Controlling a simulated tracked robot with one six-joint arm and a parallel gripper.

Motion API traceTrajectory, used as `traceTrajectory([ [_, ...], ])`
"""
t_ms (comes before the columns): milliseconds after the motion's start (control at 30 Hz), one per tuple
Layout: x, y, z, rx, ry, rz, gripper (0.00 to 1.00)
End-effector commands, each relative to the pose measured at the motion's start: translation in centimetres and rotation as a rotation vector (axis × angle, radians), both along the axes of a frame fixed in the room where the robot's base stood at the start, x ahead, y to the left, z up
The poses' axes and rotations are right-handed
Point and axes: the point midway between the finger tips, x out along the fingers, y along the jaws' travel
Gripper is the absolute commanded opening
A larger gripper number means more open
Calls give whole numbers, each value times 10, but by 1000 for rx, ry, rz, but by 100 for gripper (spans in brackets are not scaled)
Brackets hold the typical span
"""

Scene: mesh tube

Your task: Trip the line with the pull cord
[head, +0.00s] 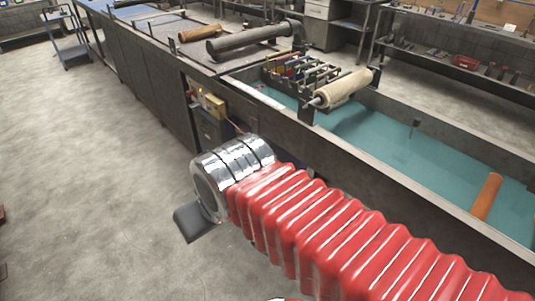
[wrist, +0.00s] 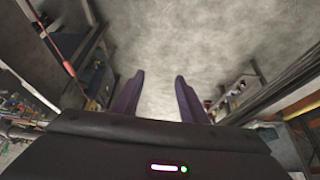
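A yellow switch box (head: 212,104) is mounted on the dark side wall of the line, left of the blue-green belt (head: 385,140). A thin red cord (head: 238,127) leaves it and runs right along the wall until my arm hides it. In the wrist view a thin red line, which looks like the cord (wrist: 52,42), slants at upper left, outside my fingers. My gripper (wrist: 160,76) is open, its two dark purple fingers apart with only bare floor showing between them. In the head view a dark finger of my gripper (head: 193,222) shows below the silver collar, apart from the wall.
A tan roller (head: 344,88) lies across the line near a rack of coloured parts (head: 300,72). An orange tube (head: 487,197) lies on the belt at right. A dark tool (head: 250,40) lies on the far top. Bare concrete floor (head: 95,170) is clear at left.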

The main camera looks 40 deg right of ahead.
Motion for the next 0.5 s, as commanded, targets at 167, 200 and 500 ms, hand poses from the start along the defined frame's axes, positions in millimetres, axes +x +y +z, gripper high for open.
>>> traceTrajectory([
  [167, 5, 1, -5, 50, 41, -44, 40],
  [200, 7, 5, -8, 71, 59, -64, 40],
  [500, 33, 13, -28, 315, 226, -275, 40],
])
